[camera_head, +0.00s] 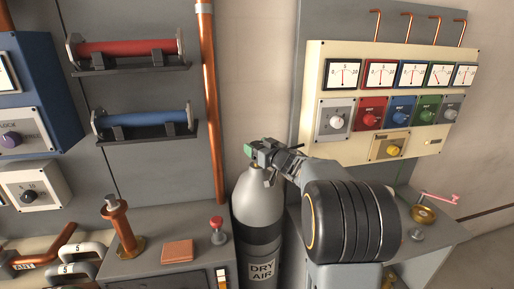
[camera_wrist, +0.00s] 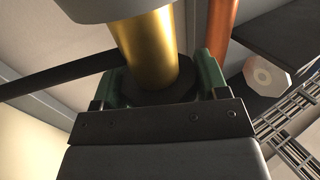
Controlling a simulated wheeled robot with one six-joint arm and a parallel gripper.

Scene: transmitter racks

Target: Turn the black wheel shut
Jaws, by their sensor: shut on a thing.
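The grey gas cylinder (camera_head: 258,205), labelled DRY AIR, stands upright between the two racks. My gripper (camera_head: 262,149) is at its top, reaching in from the right, with green fingers. In the wrist view a brass valve stem (camera_wrist: 146,45) runs to the black wheel (camera_wrist: 160,92). The wheel sits between the green fingers of my gripper (camera_wrist: 160,84), which are shut on its rim from both sides. In the head view my gripper hides most of the wheel, and its turn position cannot be told.
A copper pipe (camera_head: 208,95) rises just left of the cylinder. A red push button (camera_head: 217,222) stands on the left bench, close to the cylinder. A cream meter panel (camera_head: 385,105) is at the right. A brass valve with a pink handle (camera_head: 425,214) is on the right bench.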

